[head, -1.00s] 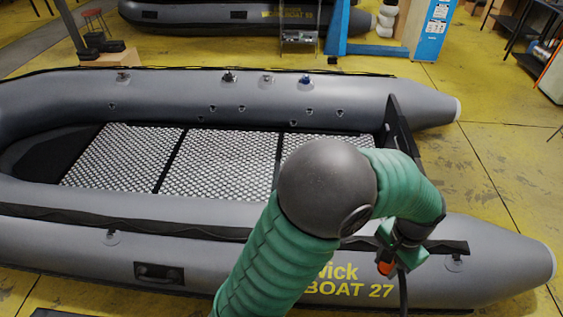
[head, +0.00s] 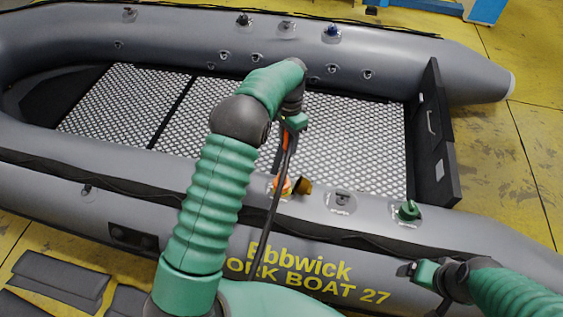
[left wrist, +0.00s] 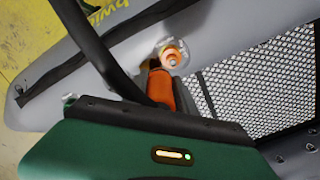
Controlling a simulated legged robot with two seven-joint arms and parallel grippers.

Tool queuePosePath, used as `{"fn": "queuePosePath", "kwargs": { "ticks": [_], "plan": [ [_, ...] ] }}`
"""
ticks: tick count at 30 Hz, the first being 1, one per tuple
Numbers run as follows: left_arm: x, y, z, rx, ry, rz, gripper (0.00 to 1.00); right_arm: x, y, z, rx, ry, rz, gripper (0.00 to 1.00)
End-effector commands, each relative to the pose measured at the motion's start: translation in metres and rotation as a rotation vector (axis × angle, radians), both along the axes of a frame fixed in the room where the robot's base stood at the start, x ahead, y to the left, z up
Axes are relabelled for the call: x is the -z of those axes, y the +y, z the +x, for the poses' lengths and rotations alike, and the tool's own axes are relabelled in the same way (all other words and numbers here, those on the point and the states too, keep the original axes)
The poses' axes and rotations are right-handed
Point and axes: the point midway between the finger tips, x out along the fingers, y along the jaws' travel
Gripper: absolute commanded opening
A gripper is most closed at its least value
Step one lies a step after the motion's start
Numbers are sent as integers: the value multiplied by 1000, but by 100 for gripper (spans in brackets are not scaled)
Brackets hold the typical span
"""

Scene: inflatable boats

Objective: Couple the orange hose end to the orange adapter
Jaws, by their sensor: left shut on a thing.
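My left gripper (head: 292,124) is shut on the orange hose end (head: 285,139), above the near edge of the boat's floor. The black hose (head: 273,205) hangs from it across the near tube. The orange adapter (head: 282,186) sits on the near tube, just below the hose end in the head view. In the left wrist view the orange hose end (left wrist: 160,87) points towards the orange-and-white adapter (left wrist: 171,56). They look close but apart; the exact gap is hard to tell. My right gripper (head: 424,273) is beside the near tube at the right; its fingers are unclear.
A brownish cap (head: 304,186) is beside the adapter. A green fitting (head: 409,210) stands further right on the near tube (head: 225,205). The patterned boat floor (head: 350,140) is clear. Dark mats (head: 62,278) lie on the ground at lower left.

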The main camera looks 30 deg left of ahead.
Motion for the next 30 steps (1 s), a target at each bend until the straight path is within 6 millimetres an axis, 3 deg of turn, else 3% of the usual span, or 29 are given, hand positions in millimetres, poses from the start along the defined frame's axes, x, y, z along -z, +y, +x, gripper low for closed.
{"fn": "queuePosePath", "kwargs": {
  "ticks": [1,3,9,17,27,30],
  "plan": [
    [33,7,9,45,10,-8,0,23,0,0,0,0,0,86],
    [58,15,20,121,23,-21,0,37,0,0,0,0,0,86],
    [109,29,31,297,52,-58,0,62,0,0,0,0,0,86],
    [127,32,31,355,59,-72,0,71,0,0,0,-1,0,86],
    [166,30,23,353,56,-71,0,93,0,0,0,0,0,86],
    [170,29,22,352,56,-71,0,91,0,0,0,0,0,86]
  ]
}}
